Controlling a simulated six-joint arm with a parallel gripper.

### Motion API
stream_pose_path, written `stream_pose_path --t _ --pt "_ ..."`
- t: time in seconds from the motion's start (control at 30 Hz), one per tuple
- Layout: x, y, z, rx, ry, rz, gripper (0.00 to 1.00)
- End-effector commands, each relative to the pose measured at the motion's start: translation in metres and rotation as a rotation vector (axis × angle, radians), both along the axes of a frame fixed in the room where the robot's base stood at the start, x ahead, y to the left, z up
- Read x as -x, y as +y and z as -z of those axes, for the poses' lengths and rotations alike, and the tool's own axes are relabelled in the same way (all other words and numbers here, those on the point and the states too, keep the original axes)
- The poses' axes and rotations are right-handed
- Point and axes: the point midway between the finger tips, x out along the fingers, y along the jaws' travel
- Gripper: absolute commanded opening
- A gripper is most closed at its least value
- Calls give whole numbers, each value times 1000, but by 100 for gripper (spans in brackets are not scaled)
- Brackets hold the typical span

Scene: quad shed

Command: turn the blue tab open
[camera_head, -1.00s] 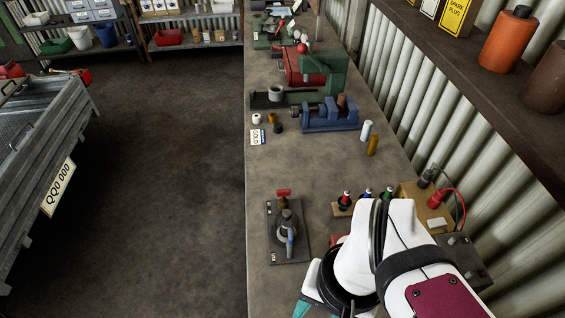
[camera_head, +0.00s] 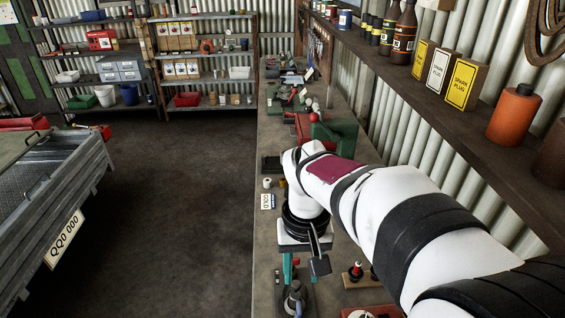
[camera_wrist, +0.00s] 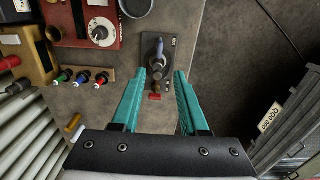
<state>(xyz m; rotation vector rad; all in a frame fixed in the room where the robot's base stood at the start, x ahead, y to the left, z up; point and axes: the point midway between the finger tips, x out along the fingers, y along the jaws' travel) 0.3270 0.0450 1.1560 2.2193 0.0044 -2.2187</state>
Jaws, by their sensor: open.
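The blue tab (camera_wrist: 160,48) is a small lever on a grey round-bodied fitting (camera_wrist: 158,66), which is mounted on a dark plate (camera_wrist: 170,44) on the bench. A red handle (camera_wrist: 155,96) sits at the plate's other end. In the head view the fitting (camera_head: 295,300) is at the bottom edge, and part of it is cut off. My gripper (camera_wrist: 160,73) has teal fingers, open and empty. In the wrist view the fitting shows between and beyond the fingertips, apart from them. In the head view my gripper (camera_head: 289,268) points down near the plate.
Several coloured-top pegs stand in a wooden rack (camera_wrist: 79,86) beside the plate. A red box with a dial (camera_wrist: 92,25) and a round grey cup (camera_wrist: 135,5) lie farther off. A shelf (camera_head: 450,105) runs along the right wall.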

Motion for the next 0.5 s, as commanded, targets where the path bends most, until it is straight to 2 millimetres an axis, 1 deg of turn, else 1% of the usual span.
stream_pose_path --t 0.03,0.1,0.2,0.3,0.4,0.5 --pt "2 0 15 1 6 1 44" --pt "2 0 37 1 6 1 44" --pt "2 0 67 0 6 2 44" --pt "2 0 90 -1 5 3 44" --pt "1 0 107 -1 3 3 44" --pt "1 0 115 -2 0 4 44"
